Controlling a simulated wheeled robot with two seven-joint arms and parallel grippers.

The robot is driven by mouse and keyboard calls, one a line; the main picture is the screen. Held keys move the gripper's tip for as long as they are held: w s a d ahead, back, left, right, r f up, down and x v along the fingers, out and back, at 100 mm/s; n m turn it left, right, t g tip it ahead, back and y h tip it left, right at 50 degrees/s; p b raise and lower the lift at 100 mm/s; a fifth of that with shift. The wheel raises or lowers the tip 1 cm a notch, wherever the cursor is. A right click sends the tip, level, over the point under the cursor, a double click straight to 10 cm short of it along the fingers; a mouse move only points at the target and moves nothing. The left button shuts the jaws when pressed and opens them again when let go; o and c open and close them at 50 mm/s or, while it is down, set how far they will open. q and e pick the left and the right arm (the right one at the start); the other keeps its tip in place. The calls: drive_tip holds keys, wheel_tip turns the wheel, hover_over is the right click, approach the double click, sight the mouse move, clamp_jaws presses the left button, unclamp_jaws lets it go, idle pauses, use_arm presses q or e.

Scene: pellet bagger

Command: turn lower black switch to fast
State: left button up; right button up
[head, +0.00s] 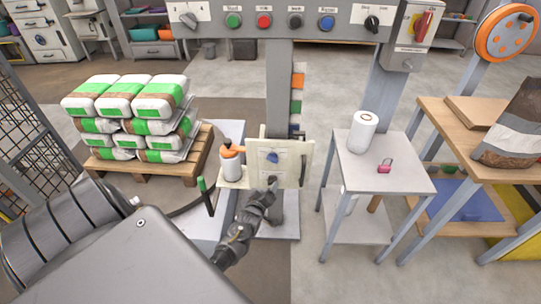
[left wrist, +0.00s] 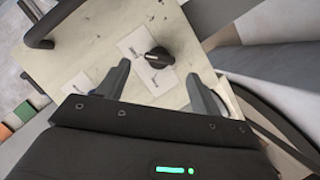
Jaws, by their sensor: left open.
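A cream panel (head: 262,145) stands in the middle of the head view, with a blue knob on its upper part. The lower black switch (head: 272,181) is below it, partly covered by my left gripper (head: 268,190). In the left wrist view the black switch (left wrist: 159,57) is a round knob with a grip bar, beside white labels (left wrist: 133,48) whose text I cannot read. My left gripper (left wrist: 160,72) is open, with its fingertips on either side of the line to the switch. I cannot tell whether they touch it. My right gripper is not in view.
A white bottle with an orange top (head: 230,164) stands left of the panel. A grey beam with several buttons (head: 295,21) runs above. A small table (head: 350,170) with a white roll (head: 363,131) stands at right. Stacked bags (head: 137,125) lie on a pallet at left.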

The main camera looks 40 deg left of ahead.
use_arm(q)
drive_tip(key=v, duration=0.5)
drive_tip(key=shift+s+p, duration=0.2)
drive_tip(key=shift+p, duration=0.15)
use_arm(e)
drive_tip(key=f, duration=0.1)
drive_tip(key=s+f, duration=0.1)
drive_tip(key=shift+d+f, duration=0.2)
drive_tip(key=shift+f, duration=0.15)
